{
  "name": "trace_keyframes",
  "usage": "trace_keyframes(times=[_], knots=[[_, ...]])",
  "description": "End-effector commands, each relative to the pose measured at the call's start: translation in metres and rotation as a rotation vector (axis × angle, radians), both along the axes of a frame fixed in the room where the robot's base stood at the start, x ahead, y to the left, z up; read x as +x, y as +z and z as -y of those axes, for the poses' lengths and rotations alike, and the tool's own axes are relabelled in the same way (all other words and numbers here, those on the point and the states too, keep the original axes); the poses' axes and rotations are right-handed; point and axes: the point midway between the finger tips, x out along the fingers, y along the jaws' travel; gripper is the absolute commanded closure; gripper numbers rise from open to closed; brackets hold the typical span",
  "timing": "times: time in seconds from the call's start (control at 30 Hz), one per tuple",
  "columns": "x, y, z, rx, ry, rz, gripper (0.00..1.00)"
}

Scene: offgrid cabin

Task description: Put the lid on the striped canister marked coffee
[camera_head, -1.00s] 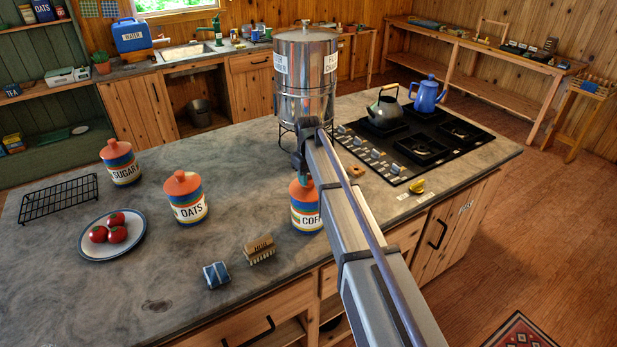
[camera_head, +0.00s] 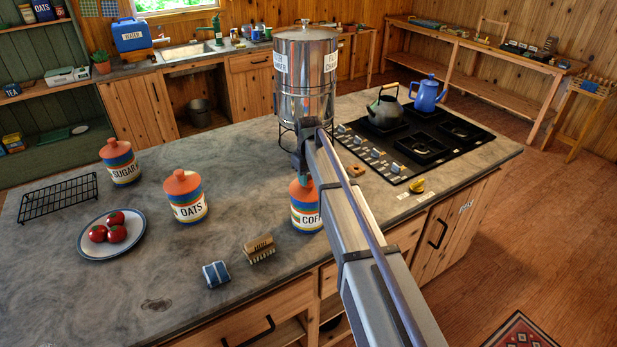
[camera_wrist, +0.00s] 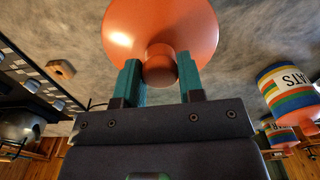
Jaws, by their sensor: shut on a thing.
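The striped canister marked coffee (camera_head: 306,217) stands on the grey counter, partly hidden behind my arm. An orange lid (camera_wrist: 160,25) with a round knob fills the top middle of the wrist view. My gripper (camera_wrist: 161,72) is shut on the knob with its teal fingers either side. In the head view the orange lid (camera_head: 301,188) shows at the canister's top, beside my arm. My fingers are hidden there. The lid hides the canister in the wrist view, so I cannot tell whether it is fully seated.
Lidded canisters marked oats (camera_head: 187,207) and sugar (camera_head: 122,172) stand to the left. A steel water filter (camera_head: 305,85) stands close behind my gripper. A brush (camera_head: 259,250) and a blue-and-white item (camera_head: 216,274) lie at the front. The stove (camera_head: 415,145) is to the right.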

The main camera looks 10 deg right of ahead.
Motion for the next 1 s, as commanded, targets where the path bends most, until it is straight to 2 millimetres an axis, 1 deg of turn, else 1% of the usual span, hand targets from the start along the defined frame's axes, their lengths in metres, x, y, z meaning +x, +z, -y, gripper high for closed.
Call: trace_keyframes(times=[0.37,0.4,0.7,0.87,1.0], knots=[[0.0000,-0.0025,0.0000,0.000,0.000,0.000,0.91],[0.0000,-0.0022,0.0000,0.000,0.000,0.000,0.63],[0.0000,-0.0020,0.0000,0.000,0.000,0.000,0.35],[-0.0001,-0.0020,0.0000,0.000,0.000,0.000,0.34],[0.0000,-0.0020,0.0000,0.000,0.000,0.000,0.20]])
